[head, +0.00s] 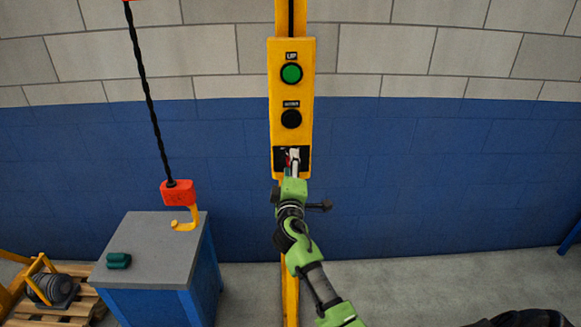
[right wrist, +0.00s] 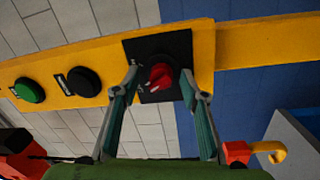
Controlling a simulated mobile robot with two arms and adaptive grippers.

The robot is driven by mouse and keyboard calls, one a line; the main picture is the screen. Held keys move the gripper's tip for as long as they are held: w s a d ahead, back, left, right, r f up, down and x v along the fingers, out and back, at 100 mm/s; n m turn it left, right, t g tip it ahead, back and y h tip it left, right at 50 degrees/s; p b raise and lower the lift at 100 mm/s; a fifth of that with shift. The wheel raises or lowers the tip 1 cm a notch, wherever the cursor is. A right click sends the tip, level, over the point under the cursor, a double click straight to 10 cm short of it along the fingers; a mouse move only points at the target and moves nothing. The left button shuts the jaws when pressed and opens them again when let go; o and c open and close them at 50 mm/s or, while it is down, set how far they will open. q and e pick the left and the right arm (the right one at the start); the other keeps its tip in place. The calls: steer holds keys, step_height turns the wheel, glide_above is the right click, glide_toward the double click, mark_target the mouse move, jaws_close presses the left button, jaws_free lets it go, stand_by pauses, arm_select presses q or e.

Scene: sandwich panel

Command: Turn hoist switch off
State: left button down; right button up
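A yellow hoist control box (head: 303,140) hangs on a yellow post in the head view. At its lower end is a black switch plate (right wrist: 177,47) with a red rotary switch knob (right wrist: 160,77), clear in the right wrist view. In the head view my gripper mostly hides the knob. My right gripper (right wrist: 160,84) is open, with one finger on each side of the knob and gaps showing between fingers and knob. It also shows in the head view at the box's lower end (head: 292,160). The knob's exact setting is hard to read. My left gripper is not in view.
A green UP button (head: 291,73) and a black button (head: 291,119) sit above the switch. At left, a red hoist block with a yellow hook (head: 180,196) hangs by a grey-topped blue cabinet (head: 150,245) bearing a green object (head: 118,260). A pallet (head: 75,310) holds a motor.

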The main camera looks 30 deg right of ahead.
steer(key=shift+f, duration=0.1)
steer(key=r+v, duration=0.1)
steer(key=v, duration=1.1)
steer(key=shift+f, duration=0.4)
